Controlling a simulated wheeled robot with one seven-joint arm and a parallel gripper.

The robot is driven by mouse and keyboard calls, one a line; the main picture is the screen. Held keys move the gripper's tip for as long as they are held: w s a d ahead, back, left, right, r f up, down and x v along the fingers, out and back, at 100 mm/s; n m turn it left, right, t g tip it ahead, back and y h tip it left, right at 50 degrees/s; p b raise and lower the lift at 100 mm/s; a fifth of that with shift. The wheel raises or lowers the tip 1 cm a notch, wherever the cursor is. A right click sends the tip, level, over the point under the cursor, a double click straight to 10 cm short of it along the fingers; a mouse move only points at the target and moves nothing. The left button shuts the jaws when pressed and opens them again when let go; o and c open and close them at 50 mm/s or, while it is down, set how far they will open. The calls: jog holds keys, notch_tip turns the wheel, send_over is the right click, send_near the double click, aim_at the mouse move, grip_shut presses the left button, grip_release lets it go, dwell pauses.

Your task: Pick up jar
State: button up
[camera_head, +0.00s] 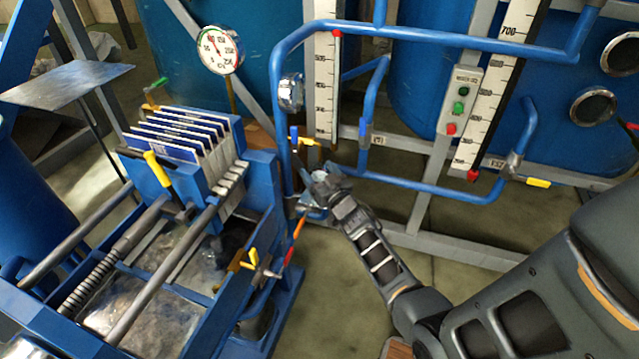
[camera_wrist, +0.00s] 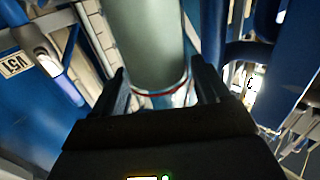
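A pale grey-green cylinder, which looks like the jar (camera_wrist: 150,45), fills the upper middle of the wrist view. A thin red ring runs around it near its lower end, with a clear glassy part below. The two fingers of my gripper (camera_wrist: 160,85) stand apart, one on each side of it. I cannot tell whether they touch it. In the head view my gripper (camera_head: 322,190) is low in front of the blue pipework, by a small pale bluish piece that may be the jar; the arm hides much of it.
A blue filter press (camera_head: 195,150) stands at left with a round gauge (camera_head: 219,49) above it. Blue pipes (camera_head: 430,190), level scales (camera_head: 490,100) and a button box (camera_head: 460,100) are close behind and right of my gripper. Valve handles stick out nearby. Bare floor shows below.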

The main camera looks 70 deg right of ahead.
jog(key=c, duration=1)
